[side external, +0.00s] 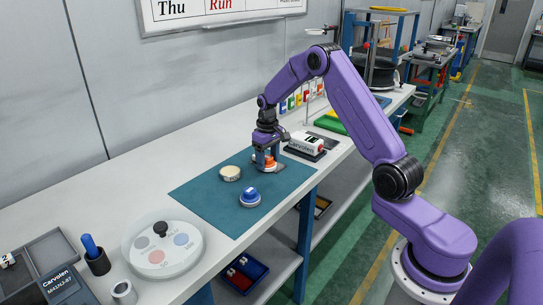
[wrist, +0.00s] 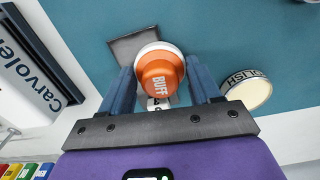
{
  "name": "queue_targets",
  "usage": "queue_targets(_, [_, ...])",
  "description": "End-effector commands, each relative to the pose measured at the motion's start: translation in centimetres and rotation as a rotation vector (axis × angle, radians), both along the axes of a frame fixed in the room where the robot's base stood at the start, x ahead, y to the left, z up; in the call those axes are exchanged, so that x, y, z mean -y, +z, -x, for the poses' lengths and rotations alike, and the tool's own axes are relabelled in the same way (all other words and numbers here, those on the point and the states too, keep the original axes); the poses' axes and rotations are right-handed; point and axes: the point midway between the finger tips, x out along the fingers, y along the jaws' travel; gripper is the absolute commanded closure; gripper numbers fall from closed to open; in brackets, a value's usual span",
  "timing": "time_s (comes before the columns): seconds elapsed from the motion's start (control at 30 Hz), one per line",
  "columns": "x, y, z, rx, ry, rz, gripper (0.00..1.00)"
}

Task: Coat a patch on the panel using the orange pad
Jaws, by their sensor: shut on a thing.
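The orange pad (wrist: 160,76) has a round orange top marked BUFF and a pale rim. It is between the two blue fingers of my gripper (wrist: 164,88), which is shut on it. In the side view the pad (side external: 269,164) is low over the teal mat, under my gripper (side external: 266,160); I cannot tell whether it touches the surface. A dark grey square plate (wrist: 126,44) shows partly behind the pad in the wrist view. A white round disc (side external: 162,262) with grey, pink and blue circles lies at the front left. I cannot tell which is the panel.
A round cream tin (side external: 230,173) and a blue-topped pad (side external: 250,196) stand on the teal mat (side external: 205,195). A dark cup (side external: 97,262) and grey trays stand front left. Mat room is free around the tin.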

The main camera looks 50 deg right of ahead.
Motion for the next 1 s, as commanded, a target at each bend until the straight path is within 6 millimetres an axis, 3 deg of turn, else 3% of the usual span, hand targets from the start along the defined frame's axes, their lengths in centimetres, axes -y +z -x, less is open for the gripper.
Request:
queue_targets(0.07, [-0.1, 0.5, 0.0, 0.001, 0.000, 0.000, 0.66])
queue_targets(0.13, [-0.1, 2.3, -0.1, 0.005, 0.001, 0.001, 0.66])
queue_targets(0.7, [0.0, 7.2, 0.0, 0.003, 0.000, 0.000, 0.66])
queue_targets(1.0, [0.0, 8.1, 0.0, 0.000, 0.000, 0.000, 0.66])
